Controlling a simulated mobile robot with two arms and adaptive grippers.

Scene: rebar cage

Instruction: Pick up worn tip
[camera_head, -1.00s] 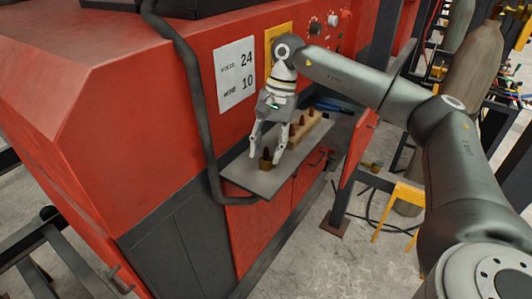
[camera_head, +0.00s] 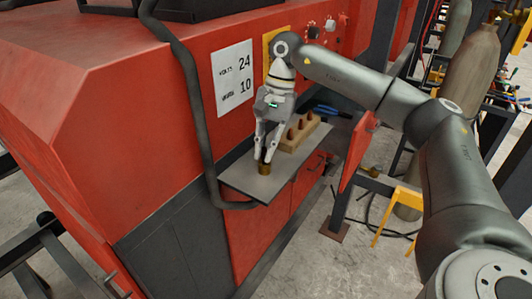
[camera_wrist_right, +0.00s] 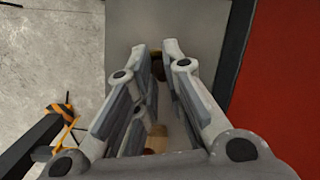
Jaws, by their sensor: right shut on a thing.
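The worn tip (camera_head: 264,169) is a small brass-coloured, dark-topped piece at the front of a grey shelf (camera_head: 240,179) on the red machine. My right gripper (camera_head: 265,158) points down over it with its fingers shut on its upper part. The tip seems to stand upright, at or very near the shelf surface. In the right wrist view, a brownish bit of it (camera_wrist_right: 158,69) shows between the fingertips (camera_wrist_right: 159,62); the fingers hide the rest. My left gripper is not in view.
A wooden block (camera_head: 289,146) holding several copper-coloured tips stands just behind the gripper on the shelf. A blue-handled tool (camera_head: 334,112) lies further back. A dark hose (camera_head: 196,110) hangs down the machine to the left of the shelf.

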